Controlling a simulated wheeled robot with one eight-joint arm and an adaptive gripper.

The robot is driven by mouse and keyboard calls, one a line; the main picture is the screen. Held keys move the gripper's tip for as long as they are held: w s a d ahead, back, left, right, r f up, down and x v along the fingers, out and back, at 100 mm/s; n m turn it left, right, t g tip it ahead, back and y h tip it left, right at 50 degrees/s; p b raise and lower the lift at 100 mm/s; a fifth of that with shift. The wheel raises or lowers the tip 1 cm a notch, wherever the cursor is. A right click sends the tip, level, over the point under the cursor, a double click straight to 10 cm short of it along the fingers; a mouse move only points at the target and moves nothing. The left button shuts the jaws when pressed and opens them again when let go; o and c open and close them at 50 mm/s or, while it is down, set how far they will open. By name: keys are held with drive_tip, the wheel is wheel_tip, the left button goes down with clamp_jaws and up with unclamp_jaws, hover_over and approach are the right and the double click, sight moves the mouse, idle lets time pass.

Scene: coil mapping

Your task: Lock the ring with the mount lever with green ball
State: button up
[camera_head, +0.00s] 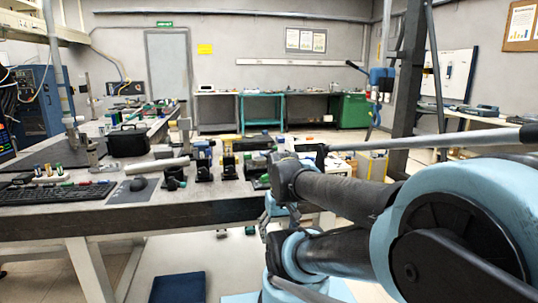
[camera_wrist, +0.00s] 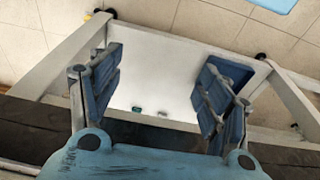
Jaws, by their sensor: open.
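My gripper (camera_wrist: 160,80) is open in the wrist view, its two blue-grey padded fingers wide apart with nothing between them. It points down past a dark table edge toward a pale surface below. I cannot make out a lever with a green ball or its ring for sure in either view. In the head view, small black optical mounts (camera_head: 203,166) stand on the workbench (camera_head: 230,207), with another dark round mount (camera_head: 174,179) to their left. My arm covers the bench's right part, and the gripper is not clear there.
The bench also holds a keyboard (camera_head: 57,194), a mouse (camera_head: 138,184), a white tube (camera_head: 156,165) and a black case (camera_head: 128,142). In the wrist view, a pale panel (camera_wrist: 180,95) with small greenish items (camera_wrist: 136,109) lies below, beside white frame bars. Tiled floor is beyond.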

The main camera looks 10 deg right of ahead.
drive_tip(key=shift+c, duration=0.6)
drive_tip(key=shift+s+r, duration=0.25)
drive_tip(key=c, duration=0.4)
drive_tip(key=w+r, duration=0.2)
drive_tip(key=r, duration=0.1)
drive_tip(key=w+r+m, duration=0.1)
drive_tip(key=w+r, duration=0.2)
drive_tip(key=r, duration=0.1)
drive_tip(key=w+r+m, duration=0.1)
drive_tip(key=w+r, duration=0.1)
drive_tip(key=r, duration=0.1)
drive_tip(key=shift+w+d+r, duration=0.15)
drive_tip(key=shift+w+d, duration=0.15)
drive_tip(key=shift+d, duration=0.05)
drive_tip(key=c, duration=0.4)
wheel_tip(320, 180, up, 21)
drive_tip(key=m+y, duration=0.2)
drive_tip(key=m, duration=0.5)
hover_over(275, 148)
drive_tip(key=s+d, duration=0.2)
drive_tip(key=shift+g, duration=0.3)
drive_tip(key=x, duration=1.7)
drive_tip(key=shift+s+d, duration=0.15)
drive_tip(key=shift+d, duration=0.2)
clamp_jaws()
